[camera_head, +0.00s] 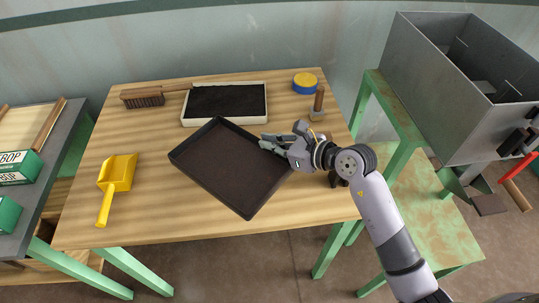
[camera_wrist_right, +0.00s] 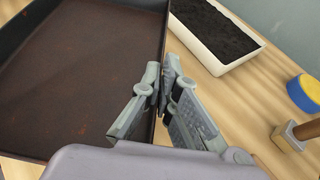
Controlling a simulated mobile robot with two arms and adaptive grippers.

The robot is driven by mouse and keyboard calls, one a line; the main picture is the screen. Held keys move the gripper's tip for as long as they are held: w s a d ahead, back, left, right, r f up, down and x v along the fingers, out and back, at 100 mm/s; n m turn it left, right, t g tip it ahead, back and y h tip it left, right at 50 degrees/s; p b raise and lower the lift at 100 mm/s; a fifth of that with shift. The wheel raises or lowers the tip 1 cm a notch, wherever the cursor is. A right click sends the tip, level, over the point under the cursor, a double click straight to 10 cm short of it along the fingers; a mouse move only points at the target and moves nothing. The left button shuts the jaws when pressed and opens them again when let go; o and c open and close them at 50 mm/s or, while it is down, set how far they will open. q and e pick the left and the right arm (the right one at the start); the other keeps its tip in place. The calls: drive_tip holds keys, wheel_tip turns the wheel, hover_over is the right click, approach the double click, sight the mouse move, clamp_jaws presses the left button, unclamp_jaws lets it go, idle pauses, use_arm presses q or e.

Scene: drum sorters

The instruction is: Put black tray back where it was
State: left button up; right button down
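The black tray (camera_head: 228,172) is empty and shallow. It sits turned at an angle over the middle of the wooden table; I cannot tell whether it rests on the top or hangs just above it. My right gripper (camera_head: 270,146) reaches in from the right to the tray's right rim. In the right wrist view the two fingers (camera_wrist_right: 163,84) close from both sides on the wall of the tray (camera_wrist_right: 80,70), pinching it. My left gripper is not in view.
A white tray of dark material (camera_head: 183,121) stands behind the black tray. A brush (camera_head: 143,97), yellow scoop (camera_head: 117,174), blue-yellow tin (camera_head: 305,83) and wooden-handled tool (camera_head: 318,105) lie around it. A grey metal machine (camera_head: 430,90) stands right.

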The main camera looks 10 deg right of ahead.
sight(278, 158)
drive_tip(key=shift+f, duration=2.3)
drive_tip(key=shift+f+b, duration=0.15)
drive_tip(key=shift+b, duration=0.15)
drive_tip(key=c, duration=1.8)
unclamp_jaws()
drive_tip(key=shift+r, duration=0.2)
drive_tip(key=v, duration=1)
drive_tip(key=shift+s+d+b, duration=0.25)
drive_tip(key=shift+b, duration=0.05)
drive_tip(key=shift+s+d+r, duration=0.3)
drive_tip(key=shift+s+d, duration=0.1)
drive_tip(key=shift+s, duration=0.05)
